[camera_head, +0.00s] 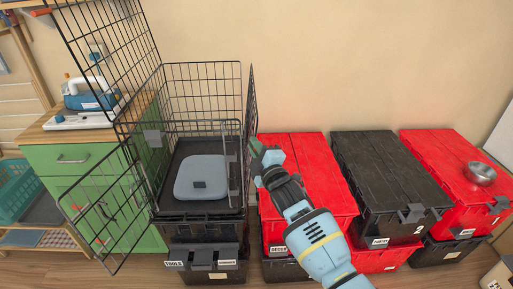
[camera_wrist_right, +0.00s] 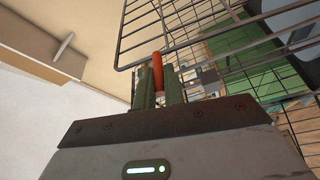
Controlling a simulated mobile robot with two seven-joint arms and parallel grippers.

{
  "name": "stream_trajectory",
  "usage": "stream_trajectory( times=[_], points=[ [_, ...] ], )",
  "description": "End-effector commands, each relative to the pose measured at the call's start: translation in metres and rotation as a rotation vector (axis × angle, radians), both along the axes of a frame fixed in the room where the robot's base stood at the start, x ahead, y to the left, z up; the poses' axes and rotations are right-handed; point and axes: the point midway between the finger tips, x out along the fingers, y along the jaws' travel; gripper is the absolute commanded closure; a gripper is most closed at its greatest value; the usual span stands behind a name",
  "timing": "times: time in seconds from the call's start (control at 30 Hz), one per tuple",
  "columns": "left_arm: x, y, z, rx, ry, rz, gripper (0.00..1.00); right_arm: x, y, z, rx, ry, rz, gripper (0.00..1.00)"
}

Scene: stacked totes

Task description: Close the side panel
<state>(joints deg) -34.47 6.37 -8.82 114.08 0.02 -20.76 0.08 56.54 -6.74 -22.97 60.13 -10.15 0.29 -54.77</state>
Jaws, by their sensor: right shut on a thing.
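A black wire cage (camera_head: 203,78) stands on a black tote. Its right side panel (camera_head: 251,100) shows nearly edge-on, swung slightly out at the cage's right side. My right gripper (camera_head: 258,155) reaches in from the lower right and is at this panel's lower part. In the right wrist view the green fingers (camera_wrist_right: 158,88) are shut around an orange-red piece (camera_wrist_right: 157,68) at the edge of the wire panel (camera_wrist_right: 190,22). The head view hides this contact. My left gripper is not in view.
The cage's top panel (camera_head: 105,45) stands raised, and its front door (camera_head: 105,205) hangs open at left. A grey cushion (camera_head: 203,178) lies inside. Red totes (camera_head: 300,165) and a black tote (camera_head: 385,165) stand to the right. A metal bowl (camera_head: 480,173) rests on the far-right tote. A green cabinet (camera_head: 70,158) is at left.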

Motion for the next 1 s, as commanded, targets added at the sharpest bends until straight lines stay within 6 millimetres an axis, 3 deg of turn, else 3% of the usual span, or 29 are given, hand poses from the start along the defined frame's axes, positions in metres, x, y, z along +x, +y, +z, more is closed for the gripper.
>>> stream_trajectory(
  times=[0.17,0.2,0.37,0.73,1.0],
  points=[
    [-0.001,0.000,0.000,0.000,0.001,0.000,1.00,0.000,0.000,0.002,0.000,-0.004,0.001,1.00],
    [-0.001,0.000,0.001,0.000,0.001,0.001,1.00,0.000,0.000,0.002,0.000,-0.004,0.001,0.87],
    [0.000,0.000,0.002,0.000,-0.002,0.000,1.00,0.000,0.000,0.001,0.001,-0.002,0.000,0.67],
    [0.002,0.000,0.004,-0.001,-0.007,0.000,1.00,-0.004,-0.002,0.000,0.000,-0.001,0.000,0.67],
    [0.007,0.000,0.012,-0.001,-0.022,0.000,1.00,-0.032,-0.015,-0.003,-0.001,-0.003,-0.001,0.67]
  ],
)
